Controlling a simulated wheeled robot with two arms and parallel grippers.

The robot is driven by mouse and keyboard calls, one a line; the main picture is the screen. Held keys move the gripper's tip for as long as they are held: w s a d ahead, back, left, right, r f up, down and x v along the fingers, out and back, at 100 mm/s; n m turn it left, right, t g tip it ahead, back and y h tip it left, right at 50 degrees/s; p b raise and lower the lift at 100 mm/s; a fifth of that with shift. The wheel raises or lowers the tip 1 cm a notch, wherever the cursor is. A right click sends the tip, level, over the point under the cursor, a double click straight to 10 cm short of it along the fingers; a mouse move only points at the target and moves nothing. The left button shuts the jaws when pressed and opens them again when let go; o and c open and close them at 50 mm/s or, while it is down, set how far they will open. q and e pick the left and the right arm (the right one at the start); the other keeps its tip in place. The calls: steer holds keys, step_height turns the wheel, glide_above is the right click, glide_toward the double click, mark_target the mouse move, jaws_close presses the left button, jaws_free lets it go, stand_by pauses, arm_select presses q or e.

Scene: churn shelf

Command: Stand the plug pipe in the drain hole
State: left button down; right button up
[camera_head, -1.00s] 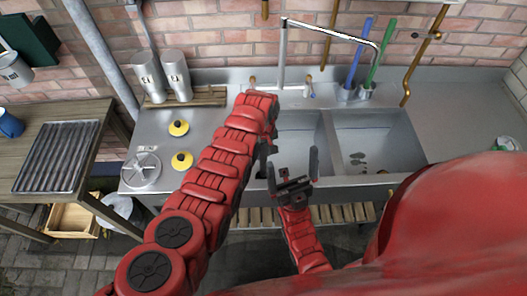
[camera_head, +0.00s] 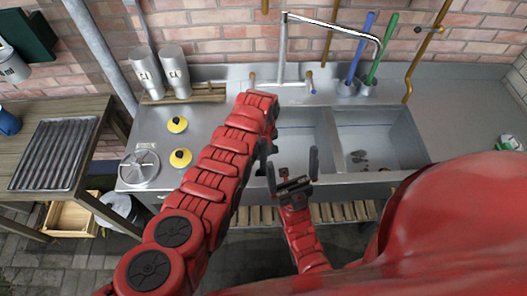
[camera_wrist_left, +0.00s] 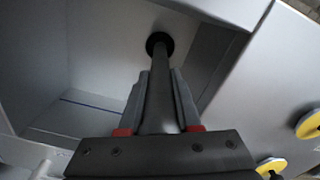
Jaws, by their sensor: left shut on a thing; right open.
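In the left wrist view my left gripper (camera_wrist_left: 162,76) is shut on the plug pipe (camera_wrist_left: 160,95), a dark straight tube. The pipe points away from the gripper into a grey sink basin (camera_wrist_left: 95,60). Its far end meets a dark round spot (camera_wrist_left: 160,38) on the basin surface, which looks like the drain hole; I cannot tell whether the end is inside it or only over it. In the head view my left arm hides most of this gripper and the pipe. My right gripper (camera_head: 293,172) is open and empty at the front of the sink.
The right basin (camera_head: 375,138) holds several dark spots. A tall faucet (camera_head: 283,50) and blue and green rods (camera_head: 362,52) stand behind. Yellow-topped knobs (camera_head: 180,158), a valve wheel (camera_head: 139,167) and two metal canisters (camera_head: 174,70) are on the left counter. The right counter is mostly clear.

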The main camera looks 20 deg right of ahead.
arm_select(q)
steer(key=shift+f+b, duration=0.7)
steer(key=shift+f, duration=0.1)
steer(key=c, duration=0.5)
jaws_free()
steer(key=shift+r, duration=0.2)
steer(key=shift+r, duration=0.6)
step_height(320, 180, up, 7)
steer(key=b, duration=0.2)
steer(key=shift+r+b, duration=0.1)
steer(key=shift+b, duration=0.3)
step_height(320, 180, up, 7)
steer(key=p, duration=0.5)
steer(key=shift+r, duration=0.8)
